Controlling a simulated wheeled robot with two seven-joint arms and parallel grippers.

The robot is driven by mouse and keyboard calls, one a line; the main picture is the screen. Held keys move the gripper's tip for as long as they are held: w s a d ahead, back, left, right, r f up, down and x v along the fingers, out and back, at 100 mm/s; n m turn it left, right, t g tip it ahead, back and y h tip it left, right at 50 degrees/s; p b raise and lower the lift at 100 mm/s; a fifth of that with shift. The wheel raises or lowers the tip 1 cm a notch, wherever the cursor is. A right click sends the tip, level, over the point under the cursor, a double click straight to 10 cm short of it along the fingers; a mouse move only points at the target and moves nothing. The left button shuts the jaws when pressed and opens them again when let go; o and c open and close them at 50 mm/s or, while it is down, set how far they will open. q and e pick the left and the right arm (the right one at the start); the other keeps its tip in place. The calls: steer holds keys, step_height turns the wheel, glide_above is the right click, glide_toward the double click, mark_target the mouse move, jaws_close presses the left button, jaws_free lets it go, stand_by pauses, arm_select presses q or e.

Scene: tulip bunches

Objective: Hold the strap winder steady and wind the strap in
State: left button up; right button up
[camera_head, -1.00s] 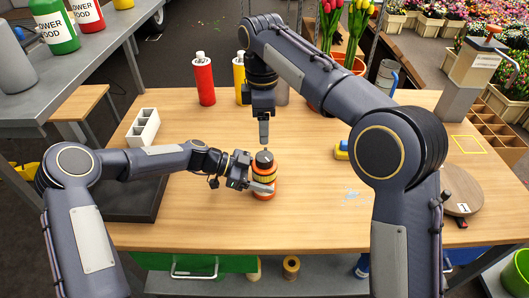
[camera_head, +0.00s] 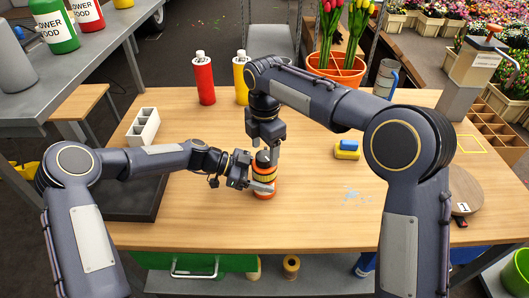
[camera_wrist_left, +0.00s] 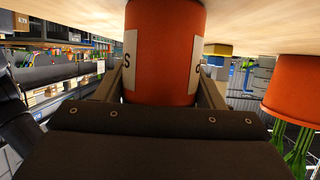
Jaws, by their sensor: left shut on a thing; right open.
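The strap winder stands upright on the wooden table, with an orange body (camera_head: 264,194), a yellow band (camera_head: 265,170) and a dark top (camera_head: 263,157). My left gripper (camera_head: 260,186) is shut on its lower body from the left. In the left wrist view the orange body (camera_wrist_left: 165,50) with white labels sits between the two fingers. My right gripper (camera_head: 267,152) points down at the winder's top, open, with a finger showing beside it on the right. Whether it touches the top cannot be told.
A red bottle (camera_head: 204,80) and a yellow bottle (camera_head: 241,78) stand behind. A white block with openings (camera_head: 143,127) is at the left. A blue and yellow block (camera_head: 347,150) and a round wooden board (camera_head: 465,190) are at the right. The table's front middle is clear.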

steer(key=shift+f, duration=1)
steer(key=c, duration=1)
steer(key=shift+m, duration=0.3)
